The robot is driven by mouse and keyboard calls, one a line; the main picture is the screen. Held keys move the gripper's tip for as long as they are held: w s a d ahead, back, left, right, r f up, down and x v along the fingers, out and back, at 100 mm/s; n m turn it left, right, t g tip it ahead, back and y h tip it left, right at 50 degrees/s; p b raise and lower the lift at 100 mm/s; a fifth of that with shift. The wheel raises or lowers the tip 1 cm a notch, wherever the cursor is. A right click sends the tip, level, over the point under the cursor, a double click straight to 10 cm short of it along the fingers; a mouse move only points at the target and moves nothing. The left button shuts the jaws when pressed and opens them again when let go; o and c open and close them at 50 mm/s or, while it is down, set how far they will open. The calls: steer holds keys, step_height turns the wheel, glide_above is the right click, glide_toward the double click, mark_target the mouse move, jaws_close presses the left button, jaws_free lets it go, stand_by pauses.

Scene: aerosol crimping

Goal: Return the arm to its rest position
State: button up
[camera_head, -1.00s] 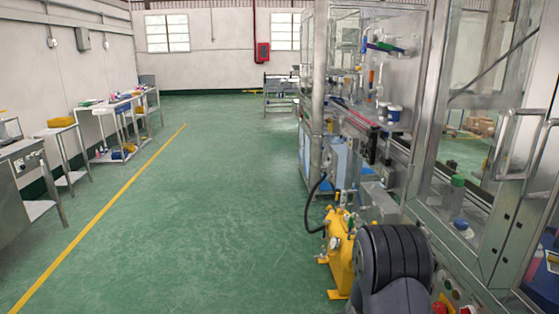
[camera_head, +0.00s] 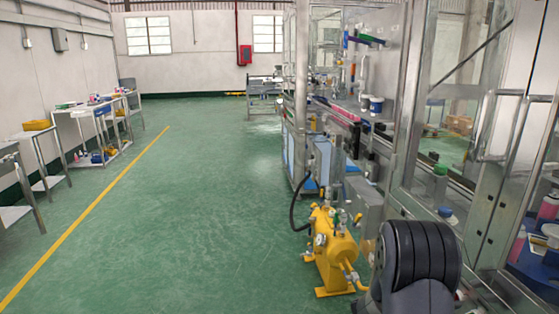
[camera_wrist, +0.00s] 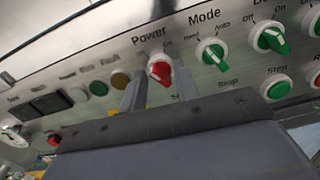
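My arm's dark grey rounded link shows at the lower right in the head view, in front of the machine; my gripper is out of sight there. In the wrist view my gripper (camera_wrist: 158,92) is open, its two grey fingers pointing at a metal control panel (camera_wrist: 228,75). The red Power knob (camera_wrist: 160,70) shows between the fingertips. The gap between the fingers looks wider than the knob's handle, and I cannot tell whether either finger touches it. The green Mode knob (camera_wrist: 211,53) is just right of the fingers.
The glass-and-metal machine (camera_head: 400,130) fills the right side, with a door handle (camera_head: 490,125) near my arm. A yellow pump unit (camera_head: 335,255) stands on the floor left of my arm. The green floor is clear to the left, up to side tables (camera_head: 85,112).

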steer(key=s+a+m+b, duration=0.1)
steer(key=a+m+b, duration=0.2)
steer(key=a, duration=0.7)
steer(key=m, duration=0.2)
steer(key=shift+a+m, duration=0.3)
